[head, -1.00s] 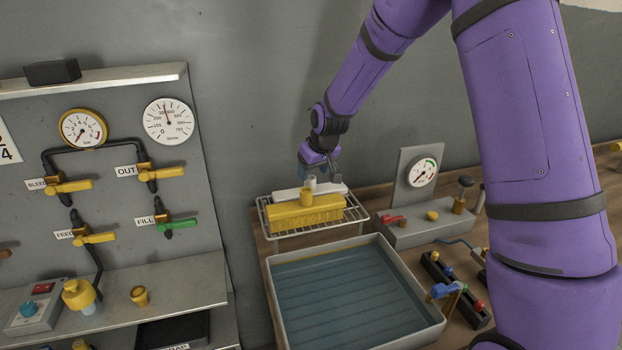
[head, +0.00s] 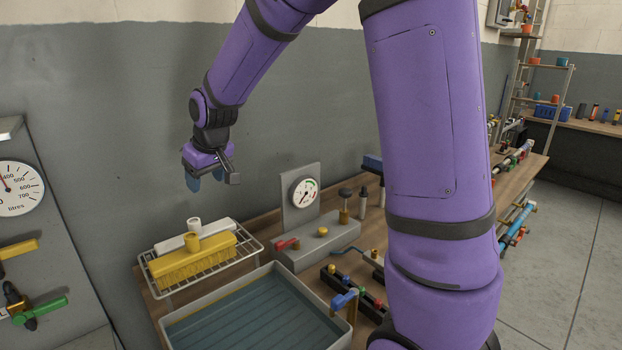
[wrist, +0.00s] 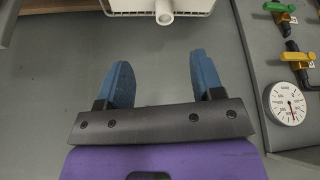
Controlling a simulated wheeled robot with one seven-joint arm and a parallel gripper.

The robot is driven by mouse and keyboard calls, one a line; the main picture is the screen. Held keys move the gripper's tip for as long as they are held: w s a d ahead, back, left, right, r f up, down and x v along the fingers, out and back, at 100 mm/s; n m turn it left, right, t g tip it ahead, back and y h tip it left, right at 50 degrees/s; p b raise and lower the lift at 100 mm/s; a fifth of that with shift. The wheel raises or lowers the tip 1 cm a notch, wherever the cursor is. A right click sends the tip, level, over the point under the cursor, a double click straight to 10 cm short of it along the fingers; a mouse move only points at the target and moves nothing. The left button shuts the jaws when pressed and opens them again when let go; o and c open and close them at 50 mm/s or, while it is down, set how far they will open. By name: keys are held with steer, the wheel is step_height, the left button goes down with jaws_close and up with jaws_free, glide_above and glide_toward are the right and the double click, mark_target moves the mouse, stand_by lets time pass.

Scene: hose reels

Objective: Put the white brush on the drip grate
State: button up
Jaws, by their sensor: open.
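The white brush (head: 218,232) lies on the wire drip grate (head: 256,247), behind the yellow brush (head: 190,261), which lies on the same grate. The white brush's short round handle stub (head: 194,225) points up. In the wrist view the white brush (wrist: 165,10) and the grate (wrist: 208,12) show at the top edge, partly cut off. My gripper (head: 206,184) is open and empty, in the air above and behind the grate near the wall, apart from both brushes. Its blue fingers (wrist: 164,85) have only floor and wall between them.
A tray of blue liquid (head: 245,330) stands in front of the grate. A gauge unit (head: 305,192) and a black block with coloured knobs (head: 355,287) are to its right. A panel with valves and a dial (head: 18,188) is at the left.

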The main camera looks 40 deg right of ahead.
steer(key=s+d+r+m, duration=0.1)
steer(key=s+r, duration=0.3)
steer(key=s, duration=0.3)
steer(key=s+d+r, duration=0.1)
steer(key=s+r, duration=0.4)
steer(key=s, duration=0.2)
steer(key=s+d+m, duration=0.1)
steer(key=s+d, duration=0.2)
steer(key=s, duration=1.6)
steer(key=shift+r+m+t+h, duration=0.3)
steer(key=shift+r+h, duration=0.05)
steer(key=shift+h, duration=0.05)
